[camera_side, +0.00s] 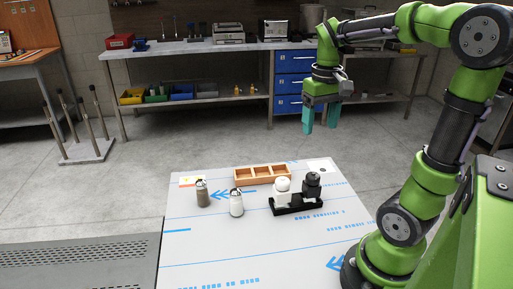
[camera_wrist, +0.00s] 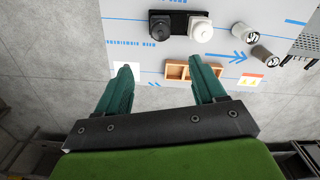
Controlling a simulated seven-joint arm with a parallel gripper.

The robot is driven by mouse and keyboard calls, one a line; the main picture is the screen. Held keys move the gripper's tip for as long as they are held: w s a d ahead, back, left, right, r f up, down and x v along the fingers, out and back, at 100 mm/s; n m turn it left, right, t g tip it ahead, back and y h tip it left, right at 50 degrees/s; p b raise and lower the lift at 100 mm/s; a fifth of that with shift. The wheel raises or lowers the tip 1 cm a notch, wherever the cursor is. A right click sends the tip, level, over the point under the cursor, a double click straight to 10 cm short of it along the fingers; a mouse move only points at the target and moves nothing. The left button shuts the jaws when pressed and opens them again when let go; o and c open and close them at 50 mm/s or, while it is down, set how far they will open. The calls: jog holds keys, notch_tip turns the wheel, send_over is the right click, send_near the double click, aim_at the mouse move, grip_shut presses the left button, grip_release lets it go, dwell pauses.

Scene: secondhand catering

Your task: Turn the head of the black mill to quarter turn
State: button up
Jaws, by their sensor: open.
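The black mill (camera_side: 312,184) stands upright on a small black base (camera_side: 290,211), on its right side. A white mill (camera_side: 282,198) stands beside it on the same base. In the wrist view the black mill (camera_wrist: 160,28) and the white mill (camera_wrist: 200,29) are seen from above near the top edge. My gripper (camera_side: 320,129) is open and empty, with its teal fingers pointing down. It hangs well above the table's far edge, apart from both mills. Its spread fingers also show in the wrist view (camera_wrist: 163,68). Any marking on the mill's head is too small to read.
A wooden box with compartments (camera_side: 262,182) lies behind the mills. A brown-grey shaker (camera_side: 203,194) and a white shaker (camera_side: 236,204) stand to the left. The white table (camera_side: 270,250) is clear at the front. A perforated grey surface (camera_side: 80,265) lies at left.

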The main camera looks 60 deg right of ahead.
aim_at(313, 174)
notch_tip(313, 174, down, 16)
jog(key=shift+r, duration=0.2)
jog(key=c, duration=1.1)
jog(key=shift+o, duration=0.2)
